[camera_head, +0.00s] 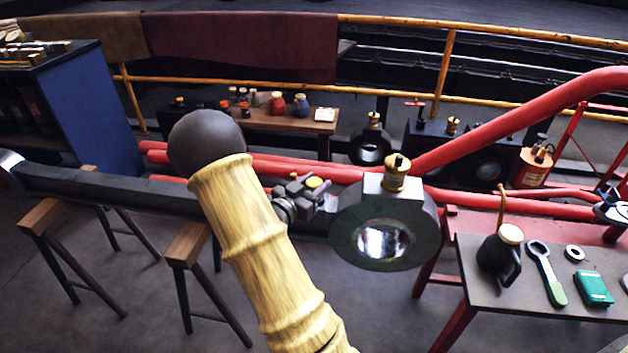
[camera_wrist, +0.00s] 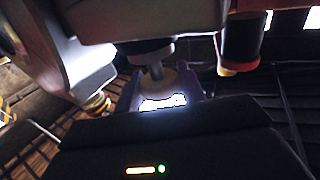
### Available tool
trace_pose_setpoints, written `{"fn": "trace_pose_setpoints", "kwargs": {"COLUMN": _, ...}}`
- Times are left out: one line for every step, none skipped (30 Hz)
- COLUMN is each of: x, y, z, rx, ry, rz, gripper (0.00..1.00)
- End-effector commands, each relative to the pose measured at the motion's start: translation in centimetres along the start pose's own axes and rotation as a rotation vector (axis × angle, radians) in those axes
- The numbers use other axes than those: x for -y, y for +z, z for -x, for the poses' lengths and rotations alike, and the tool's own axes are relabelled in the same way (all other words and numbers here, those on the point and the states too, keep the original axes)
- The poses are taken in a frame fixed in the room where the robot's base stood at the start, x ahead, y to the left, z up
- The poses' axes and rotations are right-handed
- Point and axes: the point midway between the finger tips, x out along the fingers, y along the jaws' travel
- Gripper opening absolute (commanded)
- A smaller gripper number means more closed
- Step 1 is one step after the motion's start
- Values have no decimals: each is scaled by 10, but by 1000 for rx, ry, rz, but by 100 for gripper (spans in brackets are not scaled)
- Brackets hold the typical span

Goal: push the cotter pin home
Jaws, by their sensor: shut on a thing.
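My gripper (camera_head: 318,200) is in the middle of the head view, at the left side of the dark rod end (camera_head: 422,240) with its bright round bore and brass-topped cup (camera_head: 396,172). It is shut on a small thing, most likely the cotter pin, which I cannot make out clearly. Whether that thing sits in a hole is hidden. In the wrist view the dark gripper body (camera_wrist: 165,145) fills the bottom, and a short grey rod (camera_wrist: 156,68) under a dark collar shows beyond it.
The long dark bar (camera_head: 110,188) rests on wooden trestles (camera_head: 187,245). Red rods run behind. A side table (camera_head: 500,300) at right holds an oil can (camera_head: 500,258), a green-handled wrench (camera_head: 546,272) and a green box (camera_head: 593,288). A yellow rail (camera_head: 400,98) crosses the back.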

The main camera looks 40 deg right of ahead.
Motion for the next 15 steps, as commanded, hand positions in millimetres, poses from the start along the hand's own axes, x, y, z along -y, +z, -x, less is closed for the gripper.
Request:
{"fn": "trace_pose_setpoints", "kwargs": {"x": 1, "y": 7, "z": 0, "rx": 1, "ry": -2, "rz": 0, "gripper": 0}}
{"fn": "trace_pose_setpoints", "kwargs": {"x": 1, "y": 7, "z": 0, "rx": 1, "ry": -2, "rz": 0, "gripper": 0}}
{"fn": "trace_pose_setpoints", "kwargs": {"x": 1, "y": 8, "z": 1, "rx": 2, "ry": -2, "rz": 0, "gripper": 0}}
{"fn": "trace_pose_setpoints", "kwargs": {"x": 1, "y": 8, "z": 1, "rx": 2, "ry": -2, "rz": 0, "gripper": 0}}
{"fn": "trace_pose_setpoints", "kwargs": {"x": 1, "y": 8, "z": 1, "rx": 3, "ry": -2, "rz": 0, "gripper": 0}}
{"fn": "trace_pose_setpoints", "kwargs": {"x": 0, "y": 8, "z": 1, "rx": 4, "ry": -2, "rz": 0, "gripper": 0}}
{"fn": "trace_pose_setpoints", "kwargs": {"x": 0, "y": 8, "z": 1, "rx": 5, "ry": -2, "rz": 1, "gripper": 0}}
{"fn": "trace_pose_setpoints", "kwargs": {"x": 0, "y": 8, "z": 1, "rx": 6, "ry": -2, "rz": 1, "gripper": 0}}
{"fn": "trace_pose_setpoints", "kwargs": {"x": 0, "y": 8, "z": 1, "rx": 7, "ry": -2, "rz": 2, "gripper": 0}}
{"fn": "trace_pose_setpoints", "kwargs": {"x": 0, "y": 9, "z": 1, "rx": 7, "ry": -2, "rz": 2, "gripper": 0}}
{"fn": "trace_pose_setpoints", "kwargs": {"x": 0, "y": 9, "z": 1, "rx": 8, "ry": -2, "rz": 2, "gripper": 41}}
{"fn": "trace_pose_setpoints", "kwargs": {"x": 0, "y": 9, "z": 1, "rx": 8, "ry": -2, "rz": 3, "gripper": 49}}
{"fn": "trace_pose_setpoints", "kwargs": {"x": 0, "y": 9, "z": 1, "rx": 7, "ry": -2, "rz": 3, "gripper": 55}}
{"fn": "trace_pose_setpoints", "kwargs": {"x": 0, "y": 9, "z": 1, "rx": 7, "ry": -1, "rz": 2, "gripper": 60}}
{"fn": "trace_pose_setpoints", "kwargs": {"x": 0, "y": 8, "z": 1, "rx": 6, "ry": -1, "rz": 2, "gripper": 60}}
